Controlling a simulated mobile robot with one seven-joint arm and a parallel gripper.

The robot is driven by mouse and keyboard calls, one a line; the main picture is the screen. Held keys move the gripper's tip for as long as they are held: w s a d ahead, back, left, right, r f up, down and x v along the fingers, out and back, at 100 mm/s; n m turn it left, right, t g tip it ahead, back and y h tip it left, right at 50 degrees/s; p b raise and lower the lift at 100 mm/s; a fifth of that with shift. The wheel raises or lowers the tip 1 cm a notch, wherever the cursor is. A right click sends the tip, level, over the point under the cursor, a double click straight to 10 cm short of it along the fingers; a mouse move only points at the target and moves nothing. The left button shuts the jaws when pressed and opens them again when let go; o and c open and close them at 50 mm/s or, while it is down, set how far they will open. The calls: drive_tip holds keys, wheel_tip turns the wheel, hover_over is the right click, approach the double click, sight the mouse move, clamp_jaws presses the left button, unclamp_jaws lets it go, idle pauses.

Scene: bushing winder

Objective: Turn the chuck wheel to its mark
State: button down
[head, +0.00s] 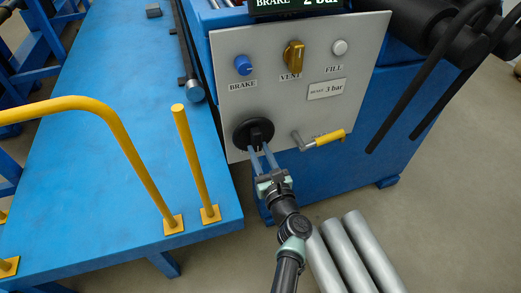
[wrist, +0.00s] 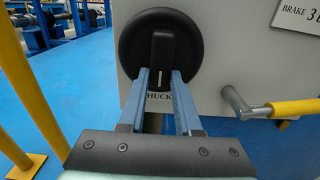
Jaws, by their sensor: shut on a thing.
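The chuck wheel (head: 253,132) is a black round knob low on the left of the grey panel (head: 300,70). In the wrist view the wheel (wrist: 135,45) shows a raised upright grip bar (wrist: 162,55) with a short white line on it. My gripper (head: 262,150) reaches up to the wheel from below. Its two blue fingers, also in the wrist view (wrist: 162,78), are shut on the bar's lower end, one on each side. The CHUCK label (wrist: 160,97) below is partly covered by the fingers. I cannot make out a mark around the wheel.
A yellow-handled lever (head: 325,138) sticks out just right of the wheel. A blue BRAKE button (head: 243,65), a yellow VENT knob (head: 293,56) and a white FILL button (head: 340,47) sit above. Yellow rails (head: 195,160) stand on the left; grey pipes (head: 350,255) lie below.

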idle(0.4)
drive_tip(key=c, duration=0.6)
unclamp_jaws()
drive_tip(key=p+v, duration=0.3)
drive_tip(key=v, duration=1)
drive_tip(key=shift+p, duration=0.35)
